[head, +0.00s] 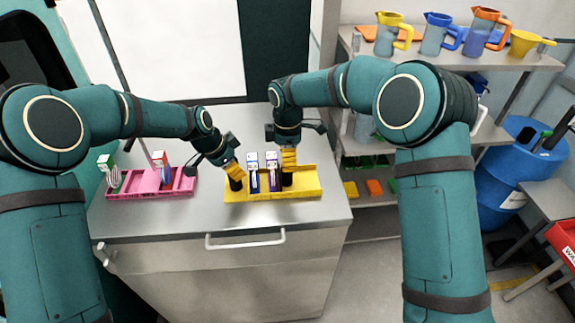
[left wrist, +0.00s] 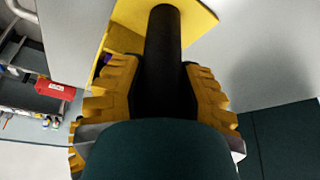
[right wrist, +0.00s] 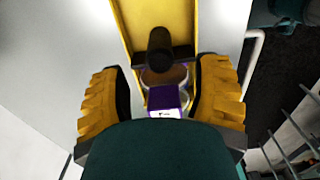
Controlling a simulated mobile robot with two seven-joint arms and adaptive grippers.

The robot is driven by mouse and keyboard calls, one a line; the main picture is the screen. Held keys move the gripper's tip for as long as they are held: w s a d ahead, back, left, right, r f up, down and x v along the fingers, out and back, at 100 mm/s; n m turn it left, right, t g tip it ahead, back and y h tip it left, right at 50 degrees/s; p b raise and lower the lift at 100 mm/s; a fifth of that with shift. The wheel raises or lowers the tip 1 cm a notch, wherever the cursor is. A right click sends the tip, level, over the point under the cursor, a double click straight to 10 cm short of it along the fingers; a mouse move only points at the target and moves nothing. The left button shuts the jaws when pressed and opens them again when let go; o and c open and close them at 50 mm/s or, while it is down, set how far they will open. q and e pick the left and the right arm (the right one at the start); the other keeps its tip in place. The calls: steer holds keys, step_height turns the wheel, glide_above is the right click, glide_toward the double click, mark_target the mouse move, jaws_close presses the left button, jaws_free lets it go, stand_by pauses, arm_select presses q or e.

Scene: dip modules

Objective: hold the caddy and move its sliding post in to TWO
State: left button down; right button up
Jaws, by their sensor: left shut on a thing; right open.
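The yellow caddy (head: 306,191) stands on the metal worktop in the head view, with two purple-and-white boxes (head: 262,180) upright in its middle. My left gripper (head: 237,178) is shut on the black post at the caddy's left end; the left wrist view shows that dark post (left wrist: 165,60) between the yellow fingers. My right gripper (head: 288,161) is over the right part of the caddy, above a second black post (head: 287,179). In the right wrist view the fingers are spread, with this post (right wrist: 160,45) and a purple box (right wrist: 165,98) showing between them.
A pink caddy (head: 152,187) with upright cartons stands to the left on the same worktop (head: 200,222). The worktop in front of both caddies is clear. Shelves with jugs (head: 435,35) and a blue drum (head: 500,190) stand at the right.

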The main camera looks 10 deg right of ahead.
step_height(320, 180, up, 8)
stand_by(0.5)
